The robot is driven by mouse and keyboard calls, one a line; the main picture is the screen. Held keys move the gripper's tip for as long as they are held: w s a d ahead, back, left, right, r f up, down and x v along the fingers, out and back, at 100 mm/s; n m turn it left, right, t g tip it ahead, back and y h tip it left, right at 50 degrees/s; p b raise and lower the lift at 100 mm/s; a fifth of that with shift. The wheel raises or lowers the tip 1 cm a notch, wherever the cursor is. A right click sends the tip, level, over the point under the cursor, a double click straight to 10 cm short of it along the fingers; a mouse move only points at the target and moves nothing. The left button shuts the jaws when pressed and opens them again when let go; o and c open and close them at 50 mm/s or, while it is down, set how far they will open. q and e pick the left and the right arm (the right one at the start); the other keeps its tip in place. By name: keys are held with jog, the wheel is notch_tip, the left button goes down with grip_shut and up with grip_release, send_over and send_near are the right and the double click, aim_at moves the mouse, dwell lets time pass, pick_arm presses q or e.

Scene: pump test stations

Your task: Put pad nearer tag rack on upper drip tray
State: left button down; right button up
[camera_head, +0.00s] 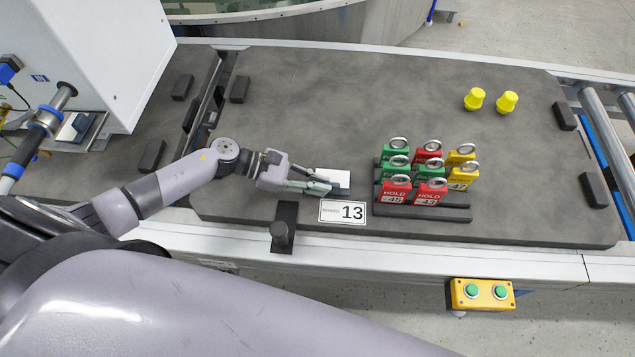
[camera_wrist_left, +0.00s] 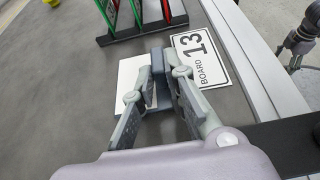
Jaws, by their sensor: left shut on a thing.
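A flat pad, white with a grey-blue part (camera_head: 340,175), lies at the front of the dark bench mat, just left of the tag rack (camera_head: 425,212). My left gripper (camera_head: 326,186) is shut on it, its fingers reaching in low from the left. In the left wrist view, the white of the pad (camera_wrist_left: 131,72) shows beside the fingers (camera_wrist_left: 165,72), which cover part of it. At the far left, a pale tray (camera_head: 98,142) holds a similar white and dark piece (camera_head: 76,127). I cannot tell whether this is the upper drip tray. My right gripper is out of view.
The rack holds several red, green and yellow tags. A board 13 sign (camera_head: 342,212) lies in front of the pad. Two yellow caps (camera_head: 474,99) stand at the back right. A white cabinet (camera_head: 95,50) and pipe (camera_head: 48,118) are left. The mat's middle is clear.

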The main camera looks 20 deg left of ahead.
pick_arm(q)
jog(key=shift+f, duration=0.2)
jog(key=shift+f+b, duration=0.25)
jog(key=shift+b, duration=0.1)
jog(key=c, duration=1.6)
grip_release()
jog(key=shift+r, duration=0.1)
